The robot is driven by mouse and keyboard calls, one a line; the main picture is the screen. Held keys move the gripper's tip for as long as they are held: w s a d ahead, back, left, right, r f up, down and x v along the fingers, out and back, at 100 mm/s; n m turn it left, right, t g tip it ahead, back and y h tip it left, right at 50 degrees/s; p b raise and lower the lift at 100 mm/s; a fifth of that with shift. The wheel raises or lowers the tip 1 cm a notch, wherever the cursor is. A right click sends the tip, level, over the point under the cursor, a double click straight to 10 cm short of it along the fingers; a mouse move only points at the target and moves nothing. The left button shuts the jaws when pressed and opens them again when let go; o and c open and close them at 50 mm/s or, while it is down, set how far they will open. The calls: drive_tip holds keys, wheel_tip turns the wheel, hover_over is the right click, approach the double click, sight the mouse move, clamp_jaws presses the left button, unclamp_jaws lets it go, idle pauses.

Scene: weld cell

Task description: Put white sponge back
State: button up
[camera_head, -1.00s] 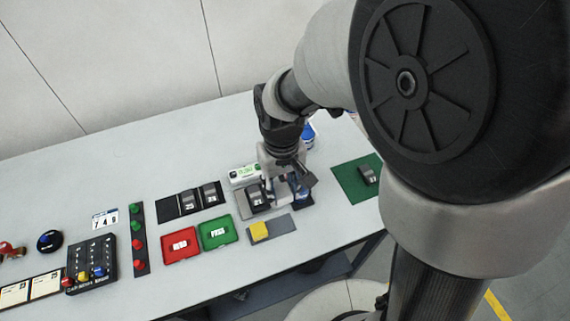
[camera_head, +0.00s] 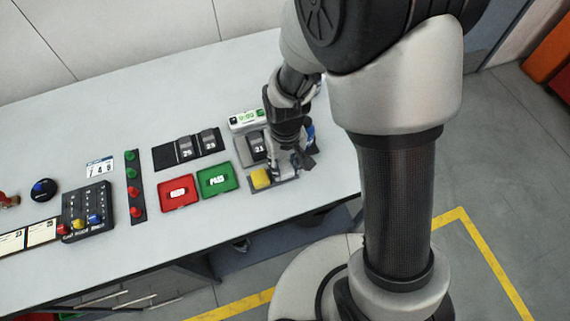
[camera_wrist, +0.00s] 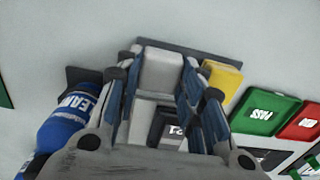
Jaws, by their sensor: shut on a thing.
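The white sponge (camera_wrist: 162,68) is between the fingers of my gripper (camera_wrist: 160,82), which is shut on it, in the wrist view. The sponge is over the dark grey mat (camera_wrist: 207,54), beside the yellow sponge (camera_wrist: 221,79). I cannot tell whether it touches the mat. In the head view my gripper (camera_head: 287,168) is low over the right part of the mat (camera_head: 262,189), and the yellow sponge (camera_head: 260,178) lies on the left part. The white sponge is hard to make out there.
A blue bottle (camera_wrist: 66,118) stands close to the gripper in the wrist view. A dark block marked 21 (camera_head: 257,148) sits behind the mat, with a small display (camera_head: 246,120) behind it. Green (camera_head: 217,181) and red (camera_head: 179,193) trays lie to the left.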

drive_tip(key=shift+r, duration=0.1)
drive_tip(key=o, duration=0.7)
drive_tip(key=shift+o, duration=0.2)
wheel_tip(320, 180, up, 12)
drive_tip(key=p, duration=0.4)
wheel_tip(320, 180, up, 11)
drive_tip(key=m+t, duration=0.1)
drive_tip(key=t, duration=0.1)
hover_over(285, 167)
drive_tip(key=s+d, duration=0.4)
drive_tip(key=d, duration=0.2)
drive_tip(key=s+d+r+m+t, duration=0.2)
drive_tip(key=s+d+r, duration=0.3)
drive_tip(key=s, duration=0.4)
drive_tip(key=shift+s+r+t, duration=0.3)
drive_tip(key=shift+s+r, duration=0.05)
drive_tip(key=shift+r, duration=0.45)
